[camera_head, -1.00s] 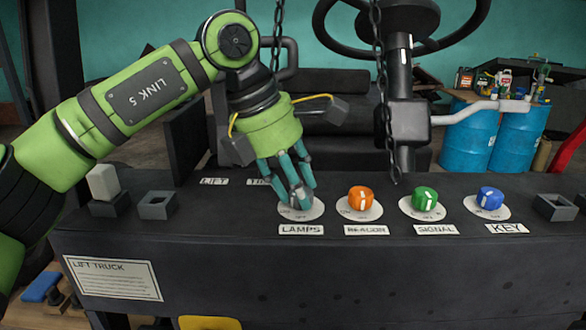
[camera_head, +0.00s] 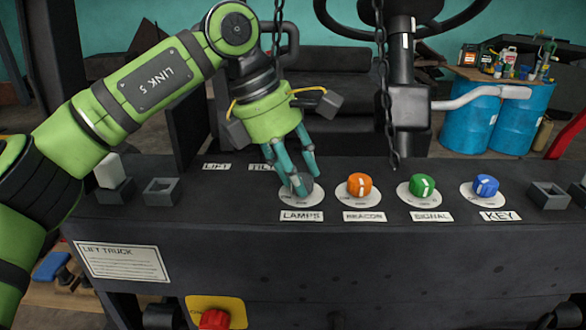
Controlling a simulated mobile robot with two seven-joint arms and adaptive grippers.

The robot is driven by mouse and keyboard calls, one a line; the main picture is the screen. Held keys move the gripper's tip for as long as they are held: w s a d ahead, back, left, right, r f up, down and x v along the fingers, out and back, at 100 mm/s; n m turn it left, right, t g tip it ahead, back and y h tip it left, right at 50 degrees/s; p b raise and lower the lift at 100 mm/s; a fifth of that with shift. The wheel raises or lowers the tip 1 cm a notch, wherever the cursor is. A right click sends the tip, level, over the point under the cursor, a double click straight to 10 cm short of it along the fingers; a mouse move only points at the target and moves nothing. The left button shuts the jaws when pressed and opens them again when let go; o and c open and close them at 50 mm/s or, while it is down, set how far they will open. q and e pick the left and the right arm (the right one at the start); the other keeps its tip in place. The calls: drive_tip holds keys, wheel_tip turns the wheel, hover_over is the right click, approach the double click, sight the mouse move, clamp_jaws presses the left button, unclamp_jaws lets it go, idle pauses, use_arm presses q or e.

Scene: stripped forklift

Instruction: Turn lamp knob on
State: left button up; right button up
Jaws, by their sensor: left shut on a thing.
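The lamp knob (camera_head: 303,184) is grey and sits on a white round dial plate (camera_head: 301,202) above the label LAMPS (camera_head: 301,216) on the dark dashboard. My left gripper (camera_head: 298,186) reaches down from above, with its teal fingers shut around the knob. The fingers cover much of the knob, so I cannot read its pointer or setting. My right gripper is not in view.
Orange (camera_head: 359,186), green (camera_head: 422,187) and blue (camera_head: 486,186) knobs stand in a row to the right. A hanging chain (camera_head: 386,110) and the steering column (camera_head: 405,90) are close to the right of my gripper. A red button (camera_head: 214,319) is below.

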use_arm(q)
drive_tip(key=o, duration=1.1)
drive_tip(key=shift+s+d, duration=0.1)
drive_tip(key=shift+d, duration=0.4)
drive_tip(key=shift+a+r, duration=0.1)
drive_tip(key=shift+a, duration=0.15)
drive_tip(key=shift+a+r, duration=0.2)
drive_tip(key=shift+r, duration=0.1)
drive_tip(key=v, duration=1.1)
drive_tip(key=shift+d+r, duration=0.15)
drive_tip(key=shift+d, duration=0.1)
